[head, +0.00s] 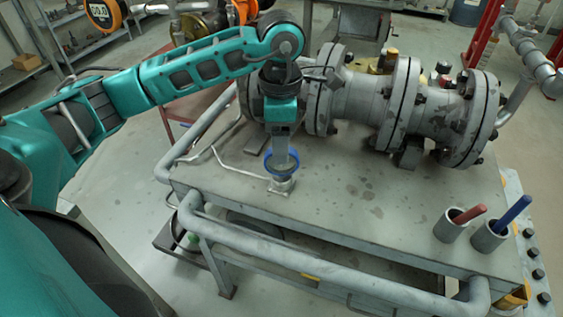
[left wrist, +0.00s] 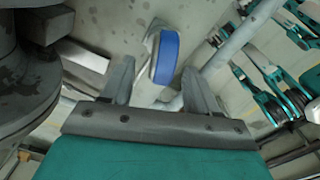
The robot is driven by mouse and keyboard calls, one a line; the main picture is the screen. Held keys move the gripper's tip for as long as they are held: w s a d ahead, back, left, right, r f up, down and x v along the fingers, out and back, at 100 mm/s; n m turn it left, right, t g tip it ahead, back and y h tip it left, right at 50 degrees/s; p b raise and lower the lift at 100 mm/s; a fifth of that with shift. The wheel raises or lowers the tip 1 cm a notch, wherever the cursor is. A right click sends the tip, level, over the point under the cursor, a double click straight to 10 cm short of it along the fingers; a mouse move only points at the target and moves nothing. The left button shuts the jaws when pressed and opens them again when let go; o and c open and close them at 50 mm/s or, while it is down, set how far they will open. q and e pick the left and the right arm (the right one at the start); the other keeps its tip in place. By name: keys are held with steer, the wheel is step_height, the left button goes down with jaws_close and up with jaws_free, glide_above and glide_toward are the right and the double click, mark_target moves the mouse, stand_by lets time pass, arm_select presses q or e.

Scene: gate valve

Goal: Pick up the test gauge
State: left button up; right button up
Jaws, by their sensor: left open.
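The test gauge (head: 270,167) has a blue round rim and a pale metal base, and stands on the grey bench top near its left front part. My left gripper (head: 284,155) points down at it from above and partly hides it. In the left wrist view the gauge's blue rim (left wrist: 167,58) shows between and just past the two open fingertips (left wrist: 158,72). I cannot tell whether the fingers touch it. My right gripper is not in view.
A large flanged gate valve (head: 370,105) lies along the back of the grey bench (head: 345,215). Two metal cups hold a red-handled tool (head: 470,213) and a blue-handled tool (head: 512,213) at the right front. A pipe rail (head: 330,277) runs along the front edge. The bench middle is clear.

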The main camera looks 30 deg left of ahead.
mark_target(281, 166)
arm_select(q)
step_height(281, 166, down, 4)
steer(key=shift+d+r, duration=0.1)
steer(key=shift+d, duration=0.05)
jaws_close()
stand_by(0.6)
